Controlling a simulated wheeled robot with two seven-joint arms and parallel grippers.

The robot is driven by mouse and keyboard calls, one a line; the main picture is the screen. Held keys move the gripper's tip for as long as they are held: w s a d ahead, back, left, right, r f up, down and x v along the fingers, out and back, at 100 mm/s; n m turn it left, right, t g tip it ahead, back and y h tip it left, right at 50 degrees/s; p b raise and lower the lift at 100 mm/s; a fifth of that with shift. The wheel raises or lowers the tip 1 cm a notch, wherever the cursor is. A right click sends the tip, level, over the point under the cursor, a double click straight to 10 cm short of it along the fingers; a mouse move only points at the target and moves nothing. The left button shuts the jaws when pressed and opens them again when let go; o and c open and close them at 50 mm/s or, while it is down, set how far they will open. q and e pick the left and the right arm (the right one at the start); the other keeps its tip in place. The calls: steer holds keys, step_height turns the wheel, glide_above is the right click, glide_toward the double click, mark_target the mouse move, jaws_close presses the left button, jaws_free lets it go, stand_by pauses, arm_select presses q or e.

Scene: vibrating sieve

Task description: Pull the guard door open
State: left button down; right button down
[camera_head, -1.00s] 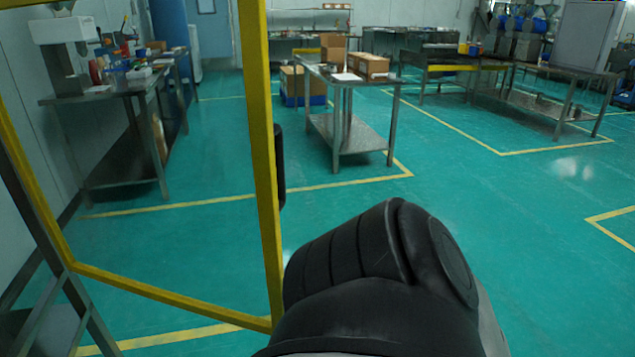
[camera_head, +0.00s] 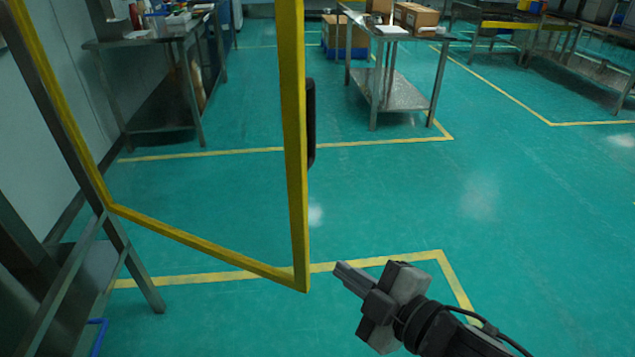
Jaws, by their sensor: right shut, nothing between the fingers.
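The guard door is a yellow frame (camera_head: 293,150) that stands swung out on the left, with the floor visible through it. A black handle (camera_head: 311,122) is on the outer side of its upright free edge. My right gripper (camera_head: 340,270) is at the lower middle, to the right of the door's lower corner and below the handle. Its fingers are together and empty, pointing up and left, apart from the door in the picture. My left gripper is not in view.
A grey metal frame (camera_head: 120,245) stands at the left, at the door's other side. Steel tables with boxes stand farther back, the nearest one (camera_head: 405,95) beyond the door. The green floor (camera_head: 480,200) to the right of the door is clear.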

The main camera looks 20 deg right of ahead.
mark_target(300, 190)
step_height(300, 190, up, 8)
steer(key=a+n+y, duration=0.1)
steer(key=n+y, duration=0.3)
steer(key=n, duration=0.5)
steer(key=shift+n+t, duration=0.4)
steer(key=shift+n, duration=0.2)
steer(key=p+x, duration=0.1)
steer(key=x, duration=0.2)
steer(key=d+p+x, duration=0.1)
steer(key=x, duration=0.3)
steer(key=w+d+p+x, duration=0.1)
steer(key=x, duration=0.3)
steer(key=shift+w+d+r, duration=0.1)
steer(key=shift+w+r, duration=0.05)
steer(key=shift+r, duration=0.15)
steer(key=shift+w+d, duration=0.35)
steer(key=shift+d, duration=0.05)
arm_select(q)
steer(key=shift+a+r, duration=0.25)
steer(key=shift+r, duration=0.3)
